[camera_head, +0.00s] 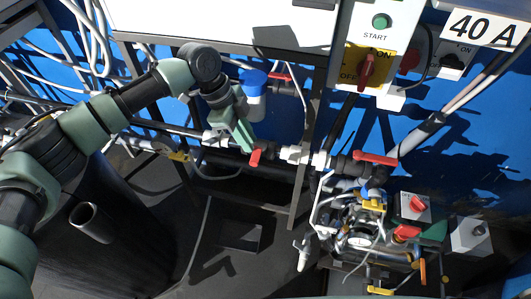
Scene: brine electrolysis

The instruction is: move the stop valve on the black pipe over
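A dark pipe (273,153) with white fittings runs across the middle of the camera_head view. A stop valve with a red handle (255,158) sits on it, the handle angled down. My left gripper (246,145) comes in from the upper left, its green fingers pointing down at this handle. The fingertips are right by the handle and overlap it in the picture; I cannot tell whether they touch or hold it. Another red lever (376,158) lies roughly level farther right on the piping. My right gripper is not in view.
A control panel with a green START button (381,21) and a red rotary switch (367,69) is at upper right. Crowded piping with a gauge (360,242) stands at lower right. A blue-and-white container (254,96) is behind my gripper. A black cylinder (110,240) fills the lower left.

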